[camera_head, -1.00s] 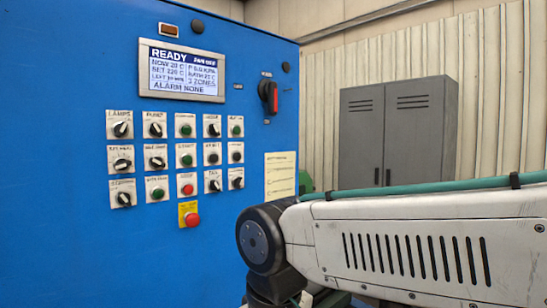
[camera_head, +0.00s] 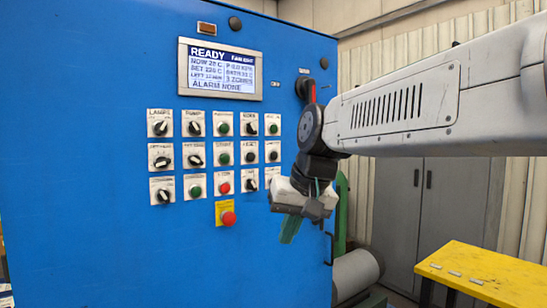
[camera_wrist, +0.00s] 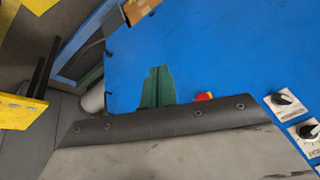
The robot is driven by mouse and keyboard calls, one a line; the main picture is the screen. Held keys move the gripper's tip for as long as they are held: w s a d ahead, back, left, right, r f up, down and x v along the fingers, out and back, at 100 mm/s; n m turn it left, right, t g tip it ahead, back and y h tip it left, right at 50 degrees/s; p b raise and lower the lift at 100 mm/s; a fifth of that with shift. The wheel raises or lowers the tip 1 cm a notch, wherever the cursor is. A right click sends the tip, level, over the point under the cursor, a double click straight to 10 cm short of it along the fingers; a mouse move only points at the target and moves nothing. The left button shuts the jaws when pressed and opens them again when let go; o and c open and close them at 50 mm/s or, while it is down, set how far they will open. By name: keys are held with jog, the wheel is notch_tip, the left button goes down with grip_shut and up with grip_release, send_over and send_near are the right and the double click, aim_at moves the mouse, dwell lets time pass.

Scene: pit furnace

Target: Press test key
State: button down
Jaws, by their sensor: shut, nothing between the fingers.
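The blue panel (camera_head: 90,150) carries rows of labelled white plates with black rotary switches and green and red push buttons. Most labels are too small to read, so I cannot tell which one is the test key. One green button (camera_head: 194,190) is in the bottom row and another green button (camera_head: 223,158) is in the middle row. My gripper (camera_head: 290,232) hangs in front of the panel's lower right, its green fingers shut and empty. It points downward, right of the red mushroom button. The wrist view shows the shut fingers (camera_wrist: 157,88) against the blue panel.
A display (camera_head: 221,70) above the keys reads READY and ALARM NONE. The red mushroom button (camera_head: 228,218) on a yellow plate is close to my gripper. A yellow table (camera_head: 485,270) stands at right, before a grey cabinet (camera_head: 398,210). The panel's lower left is bare.

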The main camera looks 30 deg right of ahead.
aim_at(274, 155)
jog(key=w+d+r+m+t+h, duration=0.1)
jog(key=w+d+r+m+t, duration=0.3)
jog(key=w+d+r, duration=0.8)
jog(key=shift+w+d+r, duration=0.4)
jog(key=shift+w+d, duration=0.15)
jog(key=shift+d, duration=0.5)
jog(key=shift+w+a, duration=0.2)
jog(key=shift+w, duration=4.2)
jog(key=shift+w, duration=0.4)
